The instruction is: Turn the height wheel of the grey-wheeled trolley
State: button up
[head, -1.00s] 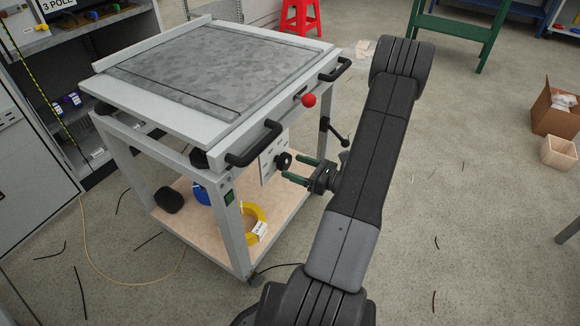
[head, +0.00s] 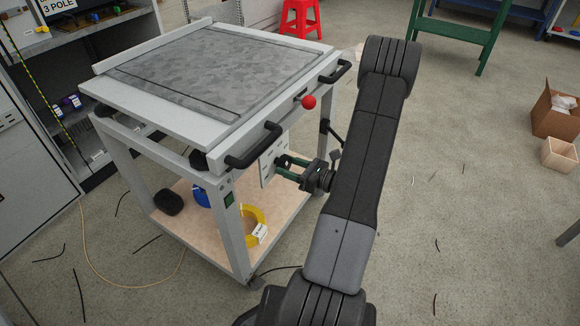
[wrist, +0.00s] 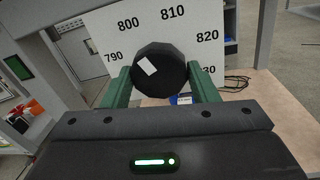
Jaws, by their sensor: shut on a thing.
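The trolley (head: 130,102) has a grey top and stands left of my arm. Its height wheel is a round black knob with a white mark; it shows in the wrist view (wrist: 160,70) in front of a white scale plate (wrist: 105,42) with numbers from 790 to 820 and more. My gripper (head: 287,168) reaches the trolley's front side from the right. In the wrist view its two green fingers (wrist: 160,86) are on either side of the knob and shut on it. In the head view the knob is mostly hidden by the fingers.
Above the wheel are black handles (head: 254,145) and a red ball knob (head: 309,102) on the trolley's edge. A black crank lever (head: 331,133) sits to the right, close to my arm. A yellow coil (head: 256,226) lies on the lower shelf.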

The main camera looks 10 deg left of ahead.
jog(key=shift+m+p, duration=0.3)
jog(key=shift+r+m+p, duration=0.15)
jog(key=shift+m+p, duration=0.75)
jog(key=m+p, duration=0.1)
jog(key=m, duration=0.1)
jog(key=shift+m+p, duration=0.3)
jog(key=shift+p, duration=0.1)
jog(key=m+p, duration=0.2)
jog(key=m, duration=0.2)
jog(key=shift+s+t, duration=0.1)
jog(key=shift+t, duration=0.3)
jog(key=shift+f+m, duration=0.2)
jog(key=shift+m, duration=0.2)
jog(key=o, duration=1)
jog(key=shift+c, duration=0.2)
